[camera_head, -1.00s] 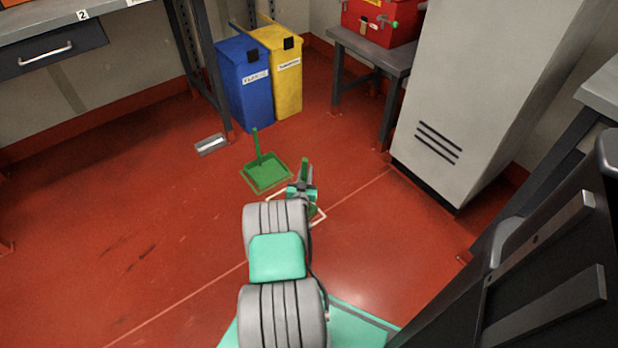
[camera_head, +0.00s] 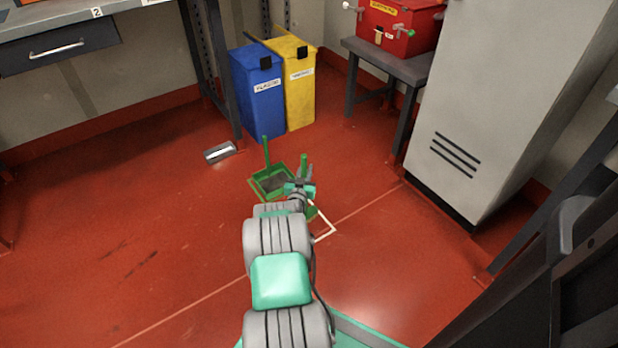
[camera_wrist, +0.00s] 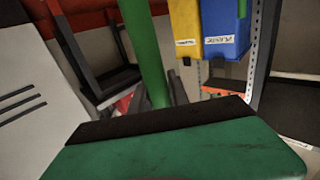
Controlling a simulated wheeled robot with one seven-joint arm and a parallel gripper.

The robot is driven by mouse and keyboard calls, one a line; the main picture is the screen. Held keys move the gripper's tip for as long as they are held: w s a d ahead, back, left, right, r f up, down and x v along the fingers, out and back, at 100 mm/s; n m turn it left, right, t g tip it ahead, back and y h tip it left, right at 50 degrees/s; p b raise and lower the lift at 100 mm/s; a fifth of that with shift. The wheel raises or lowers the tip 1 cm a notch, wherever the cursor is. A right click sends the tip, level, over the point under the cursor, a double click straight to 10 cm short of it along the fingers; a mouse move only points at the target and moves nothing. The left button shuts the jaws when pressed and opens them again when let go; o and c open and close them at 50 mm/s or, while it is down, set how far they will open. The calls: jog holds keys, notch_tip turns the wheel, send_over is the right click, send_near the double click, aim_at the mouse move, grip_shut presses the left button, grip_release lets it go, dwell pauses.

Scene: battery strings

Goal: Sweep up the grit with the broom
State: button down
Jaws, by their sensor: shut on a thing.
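The green dustpan (camera_head: 258,188) lies on the red floor with its handle standing up. A dark patch shows inside its pan; I cannot tell whether it is grit or shadow. My gripper (camera_head: 303,187) is shut on the green broom (camera_head: 304,160), just right of the dustpan. The broom's lower part (camera_head: 312,213) is partly hidden behind my arm. The wrist view is upside down; a green handle (camera_wrist: 145,50) and a broad green piece (camera_wrist: 180,152) with a dark edge fill its middle and bottom. No loose grit is clearly visible on the floor.
A white floor outline (camera_head: 325,233) lies beside the broom. Blue (camera_head: 262,100) and yellow (camera_head: 300,95) bins stand behind. A grey cabinet (camera_head: 490,110) and a small table (camera_head: 385,55) stand right. A small metallic object (camera_head: 220,153) lies left. The left floor is mostly clear.

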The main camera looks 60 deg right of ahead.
jog(key=w+d+b, duration=0.6)
jog(key=w+b, duration=0.2)
jog(key=w, duration=0.4)
jog(key=shift+f, duration=0.15)
dwell(0.9)
